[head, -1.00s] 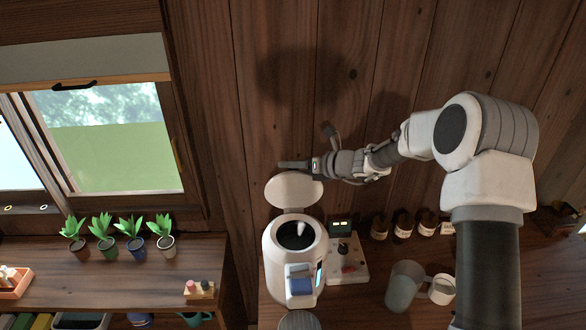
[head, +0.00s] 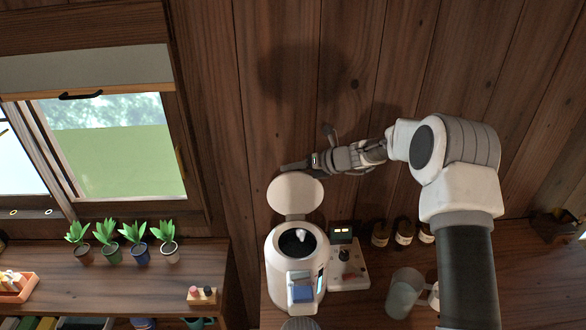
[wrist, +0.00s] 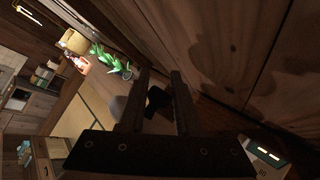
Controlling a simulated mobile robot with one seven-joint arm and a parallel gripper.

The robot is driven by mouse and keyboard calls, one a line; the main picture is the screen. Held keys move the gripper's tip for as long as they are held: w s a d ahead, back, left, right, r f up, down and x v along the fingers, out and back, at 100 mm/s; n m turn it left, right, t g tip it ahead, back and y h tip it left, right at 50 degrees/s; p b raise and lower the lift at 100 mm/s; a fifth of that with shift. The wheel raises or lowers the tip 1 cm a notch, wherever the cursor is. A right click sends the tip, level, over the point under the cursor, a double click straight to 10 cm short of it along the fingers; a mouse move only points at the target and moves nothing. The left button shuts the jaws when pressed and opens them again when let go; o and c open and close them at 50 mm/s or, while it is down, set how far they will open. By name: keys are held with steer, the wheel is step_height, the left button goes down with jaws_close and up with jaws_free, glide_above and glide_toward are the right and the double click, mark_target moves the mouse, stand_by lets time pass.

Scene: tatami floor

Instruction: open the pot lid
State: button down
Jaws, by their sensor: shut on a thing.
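The white pot (head: 290,262) stands on the counter at the lower middle of the head view. Its round white lid (head: 295,195) is hinged at the back and stands raised, so the dark inside (head: 297,240) shows with a small pale thing in it. My gripper (head: 293,166) is at the lid's upper edge, near the wall, coming from the right. It is shut on the lid, though the exact contact is hard to see. In the wrist view the fingers (wrist: 162,98) are dark, with a dark piece between them.
A small panel with a lever (head: 346,262) stands right of the pot, with brown bottles (head: 403,232) and a clear jug (head: 403,293) farther right. The wooden wall (head: 290,90) is close behind my gripper. Potted plants (head: 140,252) stand on the left shelf.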

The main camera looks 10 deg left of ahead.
steer(key=shift+s+d+f, duration=0.1)
steer(key=shift+d+f, duration=0.15)
steer(key=shift+f, duration=0.2)
steer(key=shift+s+d+f, duration=0.1)
steer(key=shift+d+f, duration=0.1)
steer(key=shift+f, duration=0.25)
steer(key=c, duration=0.6)
jaws_free()
steer(key=shift+w, duration=0.1)
steer(key=shift+a+r, duration=0.1)
steer(key=shift+r, duration=0.05)
steer(key=b+v, duration=0.1)
steer(key=v, duration=0.4)
steer(key=b+v, duration=0.1)
steer(key=v, duration=0.5)
steer(key=b+v, duration=0.1)
steer(key=v, duration=0.5)
steer(key=shift+r, duration=0.45)
